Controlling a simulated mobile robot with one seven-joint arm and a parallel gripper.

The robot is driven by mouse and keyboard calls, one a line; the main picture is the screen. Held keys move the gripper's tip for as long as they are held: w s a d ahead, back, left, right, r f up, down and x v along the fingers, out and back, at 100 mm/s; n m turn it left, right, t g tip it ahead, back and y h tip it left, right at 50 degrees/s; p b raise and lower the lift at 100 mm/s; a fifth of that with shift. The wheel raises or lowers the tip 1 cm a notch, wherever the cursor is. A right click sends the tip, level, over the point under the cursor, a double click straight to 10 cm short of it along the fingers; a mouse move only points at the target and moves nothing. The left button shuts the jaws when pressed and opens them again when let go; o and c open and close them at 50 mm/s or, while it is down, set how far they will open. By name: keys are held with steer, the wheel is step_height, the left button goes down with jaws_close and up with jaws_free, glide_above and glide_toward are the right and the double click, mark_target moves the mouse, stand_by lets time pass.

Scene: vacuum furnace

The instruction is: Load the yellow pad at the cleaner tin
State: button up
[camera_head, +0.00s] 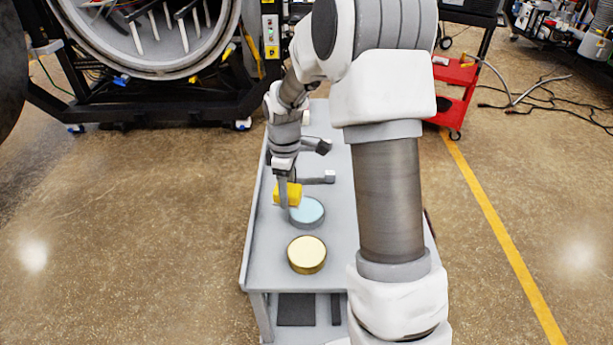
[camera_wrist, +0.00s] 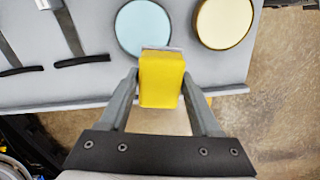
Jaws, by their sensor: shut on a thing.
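The yellow pad (camera_head: 287,193) is between the fingers of my gripper (camera_head: 285,190), over the left side of the table. In the wrist view, the yellow pad (camera_wrist: 160,80) sits between both fingertips, and its far end, with a grey edge, overlaps the near rim of the tin with a pale blue top (camera_wrist: 142,27). That blue tin (camera_head: 307,212) also shows in the head view, just right of the pad. I cannot tell whether the pad touches it. A second tin with a cream top and gold side (camera_head: 307,254) stands nearer. No label shows which tin holds cleaner.
The narrow grey table (camera_head: 264,255) carries both tins. Two tools with dark grips (camera_wrist: 80,61) lie beyond the blue tin. My arm hides much of the table's right side. A round furnace opening (camera_head: 150,30) stands at the back left, and a red cart (camera_head: 455,75) at the back right.

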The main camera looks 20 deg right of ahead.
mark_target(307, 210)
steer(key=d+n, duration=0.1)
steer(key=n, duration=0.3)
steer(key=d+n+p, duration=0.1)
steer(key=shift+w+d+r+n, duration=0.1)
steer(key=shift+d+r+n, duration=0.25)
steer(key=shift+r+n, duration=0.05)
steer(key=shift+d+f+n+b, duration=0.4)
steer(key=shift+f+n+b, duration=0.2)
steer(key=shift+f+n, duration=0.35)
steer(key=shift+d+f+n+b, duration=0.4)
steer(key=shift+f+n+b, duration=0.15)
steer(key=shift+f+n, duration=0.4)
steer(key=shift+d+f+n+b, duration=0.4)
steer(key=shift+f+n+b, duration=0.2)
steer(key=shift+f+n, duration=0.35)
steer(key=shift+f+b, duration=0.3)
steer(key=shift+f, duration=0.3)
steer(key=shift+r, duration=0.1)
step_height(307, 210, up, 7)
steer(key=p, duration=0.5)
steer(key=shift+p, duration=0.3)
steer(key=shift+a, duration=0.1)
stand_by(0.5)
